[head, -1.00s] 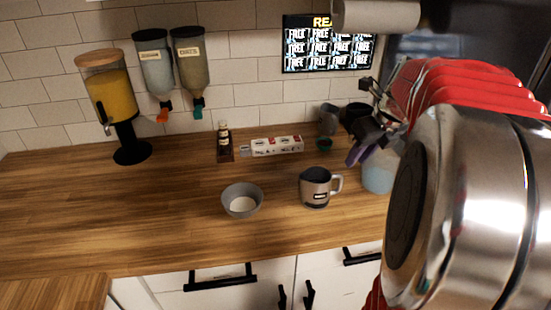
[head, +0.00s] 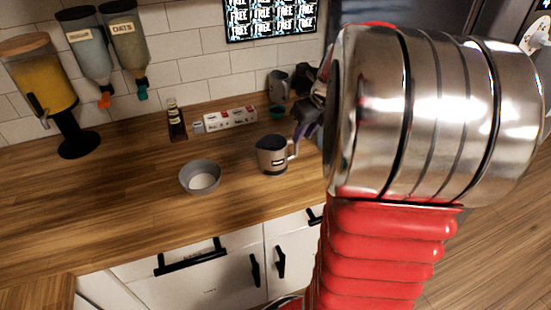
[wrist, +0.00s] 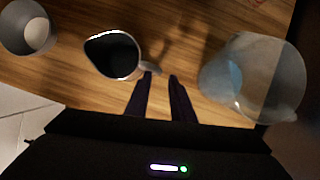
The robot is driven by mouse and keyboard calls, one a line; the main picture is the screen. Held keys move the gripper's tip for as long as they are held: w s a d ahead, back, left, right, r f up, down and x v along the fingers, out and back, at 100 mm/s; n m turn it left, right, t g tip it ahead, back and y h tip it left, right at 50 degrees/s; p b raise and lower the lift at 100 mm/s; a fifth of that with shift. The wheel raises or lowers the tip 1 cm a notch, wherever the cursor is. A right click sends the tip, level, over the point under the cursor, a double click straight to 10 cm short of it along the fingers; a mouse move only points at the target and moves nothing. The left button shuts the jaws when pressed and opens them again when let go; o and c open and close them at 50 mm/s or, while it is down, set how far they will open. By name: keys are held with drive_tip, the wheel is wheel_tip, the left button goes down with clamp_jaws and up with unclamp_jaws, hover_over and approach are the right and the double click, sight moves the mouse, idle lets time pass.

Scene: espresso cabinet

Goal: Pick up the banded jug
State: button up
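I cannot tell whether the left tip touches the handle. In the head view my gripper (head: 303,131) shows only partly, just above the handle; my arm hides the rest.
A translucent bluish jug (wrist: 255,75) stands close to the right of my fingers. A grey bowl (head: 200,177) is left of the jug. A grey pitcher (head: 278,85), a small green bowl (head: 277,111) and a white carton (head: 231,118) stand behind. Counter in front is clear.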

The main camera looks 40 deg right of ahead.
drive_tip(key=shift+w+f, duration=0.25)
drive_tip(key=shift+f, duration=0.4)
drive_tip(key=shift+x, duration=2.6)
drive_tip(key=shift+a, duration=0.15)
drive_tip(key=shift+c, duration=0.2)
clamp_jaws()
